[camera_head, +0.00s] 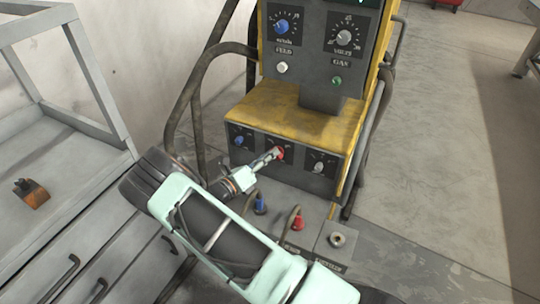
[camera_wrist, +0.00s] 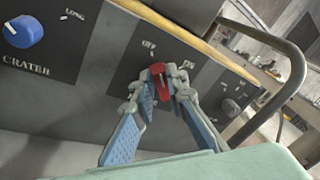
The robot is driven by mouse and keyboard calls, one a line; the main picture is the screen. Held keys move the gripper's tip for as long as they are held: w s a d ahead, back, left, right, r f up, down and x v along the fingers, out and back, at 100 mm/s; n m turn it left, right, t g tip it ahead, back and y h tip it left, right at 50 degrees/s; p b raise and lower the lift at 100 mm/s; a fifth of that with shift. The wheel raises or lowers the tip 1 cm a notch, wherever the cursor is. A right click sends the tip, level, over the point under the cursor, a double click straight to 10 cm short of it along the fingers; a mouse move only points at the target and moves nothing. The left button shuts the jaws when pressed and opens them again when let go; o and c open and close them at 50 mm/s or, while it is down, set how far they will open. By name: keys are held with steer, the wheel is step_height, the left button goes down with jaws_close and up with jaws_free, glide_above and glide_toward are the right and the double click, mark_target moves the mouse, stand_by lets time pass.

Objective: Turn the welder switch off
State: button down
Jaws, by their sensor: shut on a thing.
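The welder (camera_head: 292,113) is a yellow and grey machine with a dark lower front panel. The red switch (camera_head: 278,150) sits in the middle of that panel, between a blue knob and a grey knob. My gripper (camera_head: 272,155) reaches it from the lower left. In the wrist view the red switch (camera_wrist: 158,69) is between the two fingertips of my gripper (camera_wrist: 160,82), which is shut on it. "OFF" and "ON" labels show above the switch. The fingers hide part of it, and I cannot tell exactly which label it points at.
The blue knob (camera_head: 239,140) and grey knob (camera_head: 319,167) flank the switch. A blue plug (camera_head: 260,205) and red plug (camera_head: 298,221) with cables stand below. Bent tube rails (camera_head: 190,85) rise at the left. A grey drawer cabinet (camera_head: 70,235) stands left; open floor lies right.

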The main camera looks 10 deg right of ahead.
steer(key=c, duration=1.9)
jaws_free()
steer(key=shift+c, duration=0.2)
steer(key=v, duration=1.2)
